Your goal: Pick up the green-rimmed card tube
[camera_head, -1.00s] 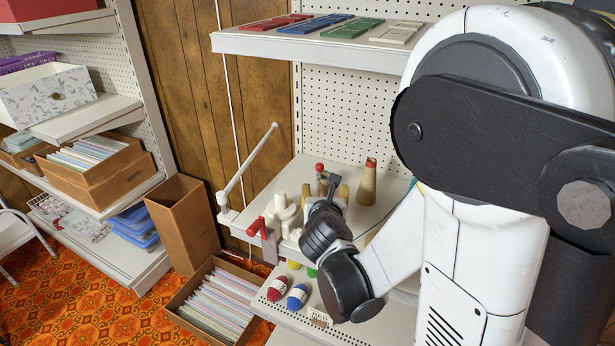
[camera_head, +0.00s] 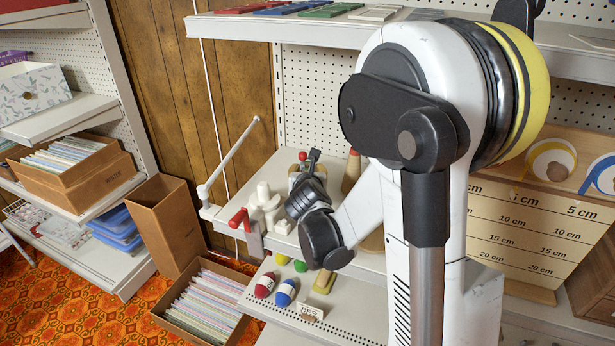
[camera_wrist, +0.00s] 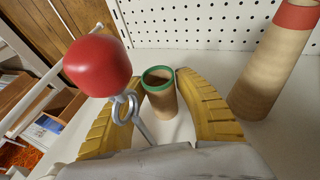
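The card tube (camera_wrist: 161,98) has a green rim and a tan body. In the wrist view it stands upright on the white shelf, its open top towards me. My gripper (camera_wrist: 160,82) has one yellow ridged finger on each side of it. The fingertips lie very close to the rim on both sides. White shelf shows beside the tube lower down, and I cannot tell whether the fingers press on it. In the head view my gripper (camera_head: 305,178) is over the shelf, and the tube is hidden there.
A red ball (camera_wrist: 97,65) on a grey metal piece is close by the left finger. A red-topped tan cone (camera_wrist: 270,65) stands to the right. White pegboard (camera_wrist: 200,22) is behind. In the head view, white spools (camera_head: 264,205) and a red-handled tool (camera_head: 239,217) are left of my gripper.

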